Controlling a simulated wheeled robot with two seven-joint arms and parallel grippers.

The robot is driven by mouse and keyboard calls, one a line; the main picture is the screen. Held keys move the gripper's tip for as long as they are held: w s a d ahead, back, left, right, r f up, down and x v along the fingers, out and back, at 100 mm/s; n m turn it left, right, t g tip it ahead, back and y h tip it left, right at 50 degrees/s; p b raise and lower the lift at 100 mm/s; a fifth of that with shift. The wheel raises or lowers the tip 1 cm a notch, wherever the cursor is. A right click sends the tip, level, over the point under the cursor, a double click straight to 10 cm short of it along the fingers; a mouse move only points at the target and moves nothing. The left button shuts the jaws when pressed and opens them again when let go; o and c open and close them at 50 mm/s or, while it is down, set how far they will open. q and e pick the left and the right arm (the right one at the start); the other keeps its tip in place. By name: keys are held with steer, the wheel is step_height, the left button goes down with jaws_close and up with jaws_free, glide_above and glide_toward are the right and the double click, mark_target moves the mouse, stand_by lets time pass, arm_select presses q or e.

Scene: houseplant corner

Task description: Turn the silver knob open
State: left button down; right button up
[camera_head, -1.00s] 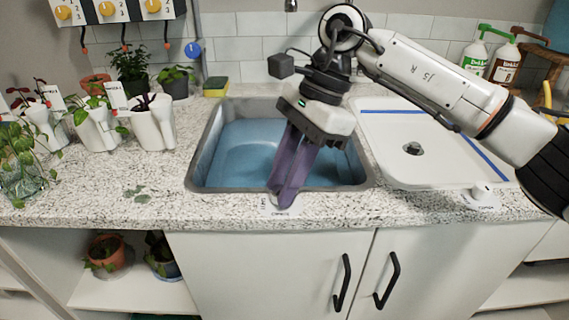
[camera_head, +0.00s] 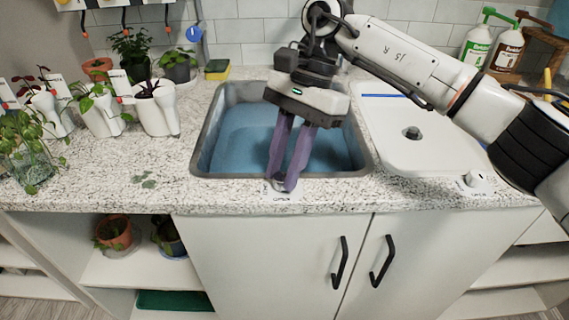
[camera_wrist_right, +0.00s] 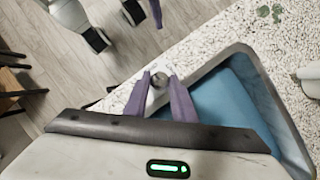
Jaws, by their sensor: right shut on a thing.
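The silver knob (camera_head: 279,182) stands on the counter's front strip before the sink, above a small white label (camera_head: 284,195). In the head view the fingertips largely hide it. My right gripper (camera_head: 283,183) points down with its two purple fingers on either side of the knob, shut on it. The right wrist view shows the round grey knob top (camera_wrist_right: 158,80) between the fingertips. Its turn angle cannot be read. A purple finger-like part (camera_wrist_right: 155,12), probably of my left gripper, shows at that view's top edge; its jaws cannot be judged.
The blue-floored sink (camera_head: 210,130) lies just behind the knob. White planters (camera_head: 157,115) stand at left. Cabinet doors (camera_head: 270,255) with black handles are below.

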steer(key=o, duration=1)
arm_select(q)
steer(key=shift+s+f, duration=0.1)
steer(key=shift+s, duration=0.15)
arm_select(e)
steer(key=shift+o, duration=0.3)
arm_select(q)
steer(key=shift+s, duration=0.1)
arm_select(e)
steer(key=shift+r, duration=0.1)
arm_select(q)
steer(key=shift+w+r+p, duration=0.4)
steer(key=shift+r+p, duration=0.2)
arm_select(e)
steer(key=v, duration=1)
arm_select(q)
steer(key=shift+s, duration=0.1)
